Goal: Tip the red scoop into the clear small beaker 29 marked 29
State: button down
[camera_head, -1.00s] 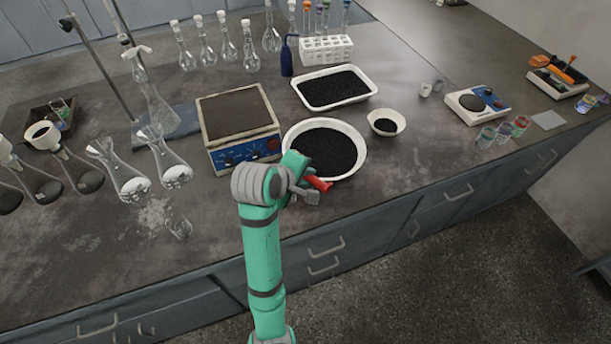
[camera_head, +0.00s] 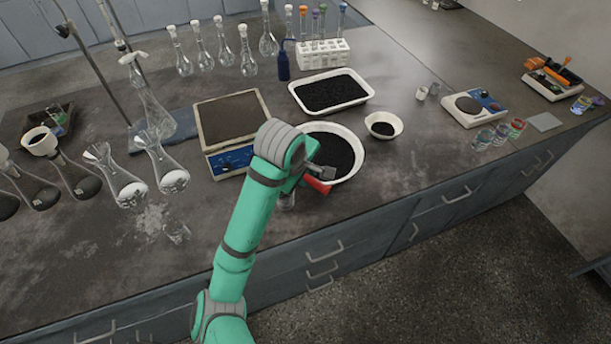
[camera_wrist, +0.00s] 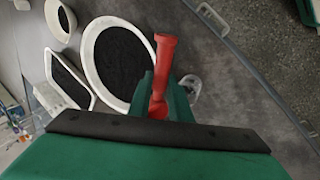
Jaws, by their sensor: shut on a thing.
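The red scoop (camera_head: 317,186) is held in my gripper (camera_head: 310,174), low over the front of the bench, by the near edge of the round white bowl. In the wrist view the red scoop (camera_wrist: 164,62) stands out from between the jaws. Its contents cannot be made out. A small clear beaker (camera_head: 287,199) stands just left of the scoop, partly hidden by my arm. A clear vessel (camera_wrist: 191,84) shows right beside the scoop in the wrist view. Another small clear beaker (camera_head: 176,231) stands farther left. No number 29 is readable on either.
The round white bowl (camera_head: 361,165) of black grains lies behind my gripper. A white tray (camera_head: 366,99), a small bowl (camera_head: 399,120) and a hot plate (camera_head: 257,116) stand around it. Flasks (camera_head: 130,190) crowd the left. The front edge of the bench is close.

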jog(key=shift+g, duration=0.3)
jog(key=shift+w+r+y, duration=0.1)
jog(key=shift+r+y, duration=0.05)
jog(key=shift+y, duration=0.25)
jog(key=shift+w+d+r+g+y, duration=0.1)
jog(key=shift+g+y, duration=0.6)
jog(key=shift+g, duration=0.15)
jog(key=shift+w+d+r+g+y, duration=0.1)
jog(key=shift+g+y, duration=0.6)
jog(key=shift+g, duration=0.15)
jog(key=shift+d+r, duration=0.1)
jog(key=shift+w+r+g+y, duration=0.1)
jog(key=shift+r+g+y, duration=0.05)
jog(key=shift+g+y, duration=1.5)
